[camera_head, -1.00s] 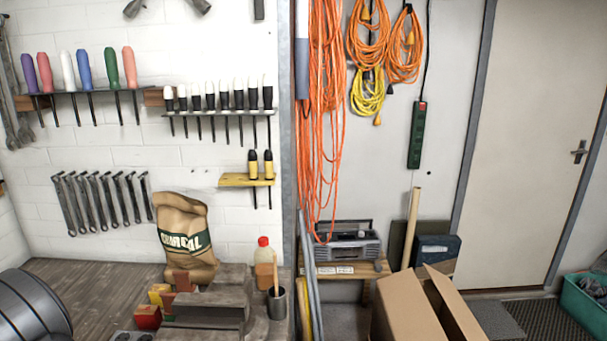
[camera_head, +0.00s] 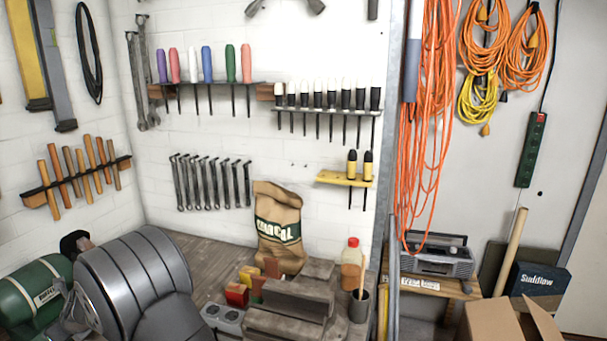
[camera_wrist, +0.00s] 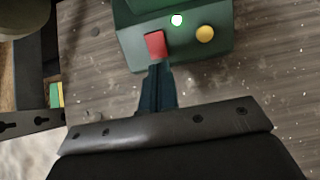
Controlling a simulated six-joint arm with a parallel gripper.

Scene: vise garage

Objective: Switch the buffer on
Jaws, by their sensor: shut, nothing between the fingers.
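The buffer shows in the wrist view as a green housing (camera_wrist: 190,48) on the wooden bench. Its front carries a red rocker-like switch (camera_wrist: 155,44), a round yellow button (camera_wrist: 205,33) and a small bright whitish-green spot (camera_wrist: 177,20). My gripper (camera_wrist: 157,70) is shut and empty. Its dark fingertips are just below the red switch in the picture, very close to it; I cannot tell whether they touch. In the head view a green rounded machine (camera_head: 36,292) with a label stands at the lower left, partly cut off. My fingertips are not visible there.
A grey vise-like block (camera_head: 290,305), a charcoal sack (camera_head: 278,228), a red-capped bottle (camera_head: 352,262) and a dark cup (camera_head: 358,305) stand on the bench. Tools hang on the wall behind. Bare wood (camera_wrist: 255,75) lies right of the buffer in the wrist view.

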